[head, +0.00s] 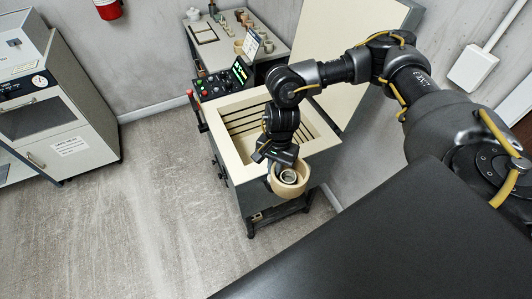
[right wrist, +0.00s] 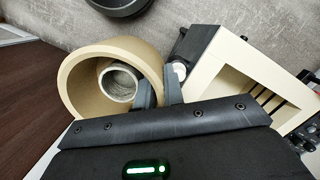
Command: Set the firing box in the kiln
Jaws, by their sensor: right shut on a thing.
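The firing box (head: 289,194) is a round tan tub with a small pale ringed pot inside it. My right gripper (head: 274,164) is shut on its wall, and the box hangs upright at the kiln's front right edge, apparently outside the opening. In the right wrist view the fingers (right wrist: 160,94) pinch the wall of the box (right wrist: 128,46). The kiln (head: 228,158) is open at the top, with a cream rim and dark slots in its inner walls. Its rim also shows in the right wrist view (right wrist: 238,62), right of the box. My left gripper is out of view.
The kiln's large cream lid (head: 365,45) stands open behind its right side. A control box (head: 222,80) with a lit screen sits at its back left. A table with pottery (head: 228,35) is behind. Grey cabinets (head: 55,110) stand far left, with clear floor between.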

